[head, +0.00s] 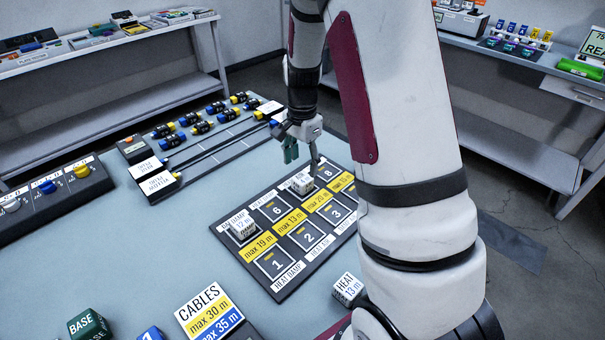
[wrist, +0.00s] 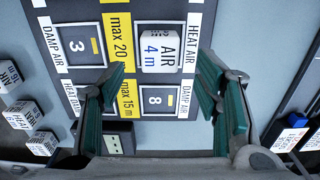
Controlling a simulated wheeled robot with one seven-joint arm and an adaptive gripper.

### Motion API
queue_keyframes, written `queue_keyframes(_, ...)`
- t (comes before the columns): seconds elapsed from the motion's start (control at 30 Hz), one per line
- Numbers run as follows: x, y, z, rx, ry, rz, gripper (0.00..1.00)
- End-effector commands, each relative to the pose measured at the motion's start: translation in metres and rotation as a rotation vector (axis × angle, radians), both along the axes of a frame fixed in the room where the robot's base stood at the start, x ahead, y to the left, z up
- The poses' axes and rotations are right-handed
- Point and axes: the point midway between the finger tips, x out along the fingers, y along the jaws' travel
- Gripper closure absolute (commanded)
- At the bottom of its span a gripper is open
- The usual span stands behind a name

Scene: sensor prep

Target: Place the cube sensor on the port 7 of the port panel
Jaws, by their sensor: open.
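The port panel (head: 316,256) lies on the table with numbered ports and yellow strips. A white cube sensor (head: 302,184), marked AIR 4 m in the wrist view (wrist: 159,50), sits in the back row beside port 8, where port 7 falls in the numbering; it hides that port's number. It looks roughly square to the panel. My gripper (head: 302,160) is open and empty above this cube. In the wrist view its green fingers (wrist: 161,70) are apart, with the cube beyond the tips and port 8 (wrist: 157,99) showing bare between them.
Another white cube (head: 242,230) stands on the panel's left back port. A HEAT 13 m cube (head: 348,289) stands in front of the panel. A cables sign (head: 208,310) and a green BASE block (head: 88,326) are at the front. Black-and-coloured connectors (head: 202,127) lie behind.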

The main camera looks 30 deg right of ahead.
Motion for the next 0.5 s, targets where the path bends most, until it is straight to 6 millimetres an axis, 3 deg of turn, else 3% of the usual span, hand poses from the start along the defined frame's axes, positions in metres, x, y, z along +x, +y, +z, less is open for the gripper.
queue_keyframes(0.2, 0.000, 0.000, 0.039, -0.001, -0.002, 0.000, 0.42)
queue_keyframes(0.5, -0.005, 0.008, 0.068, 0.005, -0.012, 0.039, 0.42)
